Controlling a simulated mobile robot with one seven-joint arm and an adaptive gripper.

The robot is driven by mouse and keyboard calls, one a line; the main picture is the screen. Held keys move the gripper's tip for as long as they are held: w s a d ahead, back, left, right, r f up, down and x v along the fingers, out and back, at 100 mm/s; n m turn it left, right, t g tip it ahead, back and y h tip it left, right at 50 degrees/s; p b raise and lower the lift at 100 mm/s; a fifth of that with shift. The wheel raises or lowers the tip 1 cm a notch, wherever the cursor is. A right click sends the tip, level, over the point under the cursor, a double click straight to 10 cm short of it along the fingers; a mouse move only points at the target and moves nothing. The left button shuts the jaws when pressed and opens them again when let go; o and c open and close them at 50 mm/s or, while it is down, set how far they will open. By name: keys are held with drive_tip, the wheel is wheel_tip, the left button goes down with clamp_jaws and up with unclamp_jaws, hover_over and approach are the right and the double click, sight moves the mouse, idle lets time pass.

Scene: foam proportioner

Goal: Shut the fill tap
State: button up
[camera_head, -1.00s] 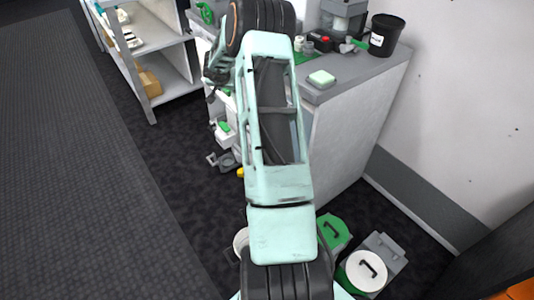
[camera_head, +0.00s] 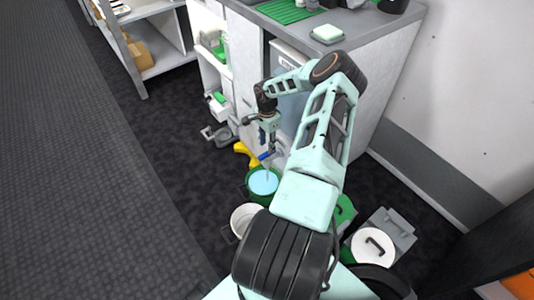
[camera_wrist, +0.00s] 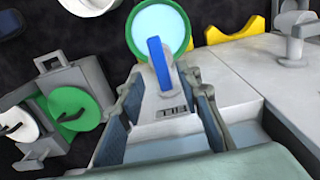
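The fill tap shows in the wrist view as a blue lever (camera_wrist: 158,62) on a grey body marked "FILL" (camera_wrist: 171,111). The lever points up the picture, over a green bucket (camera_wrist: 187,22) of pale blue liquid. In the head view the blue lever (camera_head: 266,156) is small, above the bucket (camera_head: 250,190). A thin pale streak seems to run down from it. My gripper (camera_wrist: 160,84) is open, with one finger on each side of the tap. Contact with the lever cannot be told. In the head view my gripper (camera_head: 268,142) is small and points down.
A yellow part (camera_head: 245,152) lies beside the bucket, and a white round container (camera_head: 246,217) stands in front of it. The grey cabinet (camera_head: 350,110) stands close behind my arm. Lidded green and white containers (camera_head: 373,247) stand at right. Dark floor at left is clear.

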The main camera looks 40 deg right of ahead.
sight(267, 155)
drive_tip(key=shift+f+b, duration=0.6)
drive_tip(key=shift+f, duration=1.8)
clamp_jaws()
